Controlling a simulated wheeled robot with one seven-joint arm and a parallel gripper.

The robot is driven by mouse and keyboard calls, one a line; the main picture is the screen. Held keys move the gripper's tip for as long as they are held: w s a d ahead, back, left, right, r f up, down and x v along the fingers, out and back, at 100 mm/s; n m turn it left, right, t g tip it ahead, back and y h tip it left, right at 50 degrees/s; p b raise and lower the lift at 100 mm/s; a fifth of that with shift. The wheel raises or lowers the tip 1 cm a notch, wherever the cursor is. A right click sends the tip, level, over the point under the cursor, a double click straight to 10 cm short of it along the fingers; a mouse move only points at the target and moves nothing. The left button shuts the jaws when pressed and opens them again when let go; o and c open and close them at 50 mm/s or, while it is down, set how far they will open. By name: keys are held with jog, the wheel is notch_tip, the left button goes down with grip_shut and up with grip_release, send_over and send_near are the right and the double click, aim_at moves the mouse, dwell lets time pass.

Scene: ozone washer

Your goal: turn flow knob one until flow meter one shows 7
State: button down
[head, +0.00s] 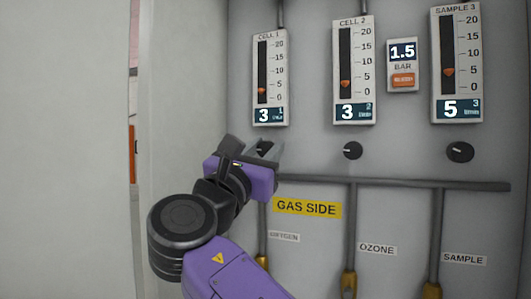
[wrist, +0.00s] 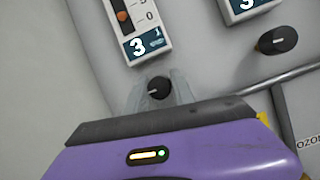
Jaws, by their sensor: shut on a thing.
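Flow meter one (head: 270,78) is the leftmost gauge on the panel, labelled CELL 1. Its display reads 3, and its orange float sits low on the scale. It also shows in the wrist view (wrist: 134,30), cut off at the top. Flow knob one (wrist: 158,87) is a small black knob with a white pointer line, below that meter. My gripper (head: 266,150) is at this knob, with its grey fingers on either side of it. In the wrist view the fingers (wrist: 158,92) are shut on the knob. The gripper partly hides the knob in the head view.
Flow meter two (head: 354,72) reads 3, with its knob (head: 352,151) below. Flow meter three (head: 456,66) reads 5, with its knob (head: 460,152) below. A BAR display (head: 402,52) shows 1.5. A grey pipe (head: 400,183) runs below the knobs.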

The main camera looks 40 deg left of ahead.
jog(key=m+h, duration=0.1)
jog(key=m, duration=0.2)
jog(key=m+h+b, duration=0.1)
jog(key=m+h, duration=0.1)
jog(key=m, duration=0.1)
jog(key=shift+s+a, duration=0.1)
jog(key=shift+m+g+h, duration=0.3)
jog(key=shift+m+h, duration=0.9)
jog(key=shift+m, duration=1.3)
jog(key=c, duration=1.1)
grip_release()
